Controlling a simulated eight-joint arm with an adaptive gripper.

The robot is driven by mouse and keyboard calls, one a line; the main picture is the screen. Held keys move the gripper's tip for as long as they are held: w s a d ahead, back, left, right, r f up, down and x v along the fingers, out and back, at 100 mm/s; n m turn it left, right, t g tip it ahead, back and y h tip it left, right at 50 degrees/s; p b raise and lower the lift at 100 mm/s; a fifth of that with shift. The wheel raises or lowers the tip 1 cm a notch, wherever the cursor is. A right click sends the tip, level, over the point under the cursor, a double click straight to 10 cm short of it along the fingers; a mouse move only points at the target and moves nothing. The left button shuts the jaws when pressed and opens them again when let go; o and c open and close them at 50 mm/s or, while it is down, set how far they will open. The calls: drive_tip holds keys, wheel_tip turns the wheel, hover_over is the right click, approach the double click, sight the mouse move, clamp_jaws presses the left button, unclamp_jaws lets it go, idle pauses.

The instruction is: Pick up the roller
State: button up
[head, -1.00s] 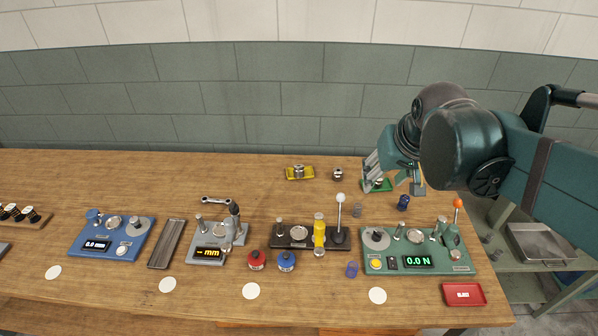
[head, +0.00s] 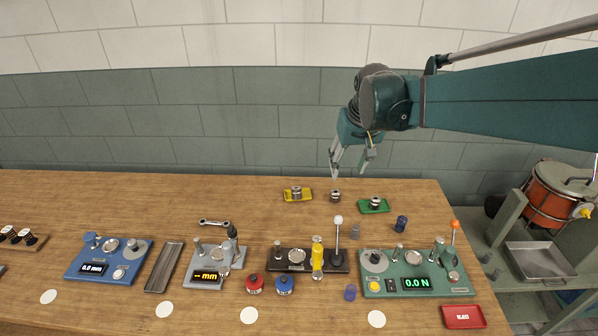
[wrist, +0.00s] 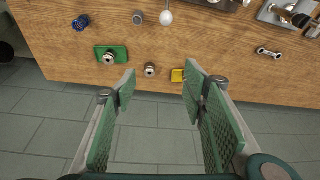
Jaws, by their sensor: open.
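A small metal roller (head: 335,196) stands directly on the wood near the table's back edge, between a yellow tray (head: 287,197) and a green tray (head: 364,209). Each tray bears a similar metal piece, one on the yellow (head: 296,191) and one on the green (head: 375,202). My gripper (head: 351,170) is open and empty, raised behind and above the bare roller. In the wrist view the bare roller (wrist: 150,69) lies just beyond the gap between my green-padded fingers (wrist: 160,84). The right finger partly hides the yellow tray (wrist: 176,75) there.
A blue knurled piece (head: 401,223) and a grey cylinder (head: 355,232) stand in front of the green tray. A force gauge station (head: 430,270) and a tester with a white-knobbed lever (head: 338,221) stand nearer the front. A wrench (head: 214,222) lies left. The wood around the bare roller is clear.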

drive_tip(key=w+a+f+g+p, duration=0.1)
drive_tip(key=w+a+f, duration=0.3)
drive_tip(key=w, duration=0.2)
drive_tip(key=w+a+f+g, duration=0.1)
drive_tip(key=w+a+f, duration=0.2)
drive_tip(key=w, duration=0.4)
drive_tip(key=n+g+p, duration=0.1)
drive_tip(key=n, duration=0.1)
hover_over(297, 190)
drive_tip(key=w, duration=0.1)
drive_tip(key=f, duration=1.4)
drive_tip(key=shift+w+d+f, duration=0.1)
drive_tip(key=shift+w+d, duration=0.05)
drive_tip(key=shift+d, duration=0.05)
drive_tip(key=shift+w+a+f+g, duration=0.1)
drive_tip(key=shift+a+f+g, duration=0.1)
drive_tip(key=shift+f+g, duration=0.15)
drive_tip(key=shift+f, duration=0.15)
drive_tip(key=shift+f, duration=1.2)
drive_tip(key=shift+f, duration=0.1)
drive_tip(key=shift+f, duration=2.5)
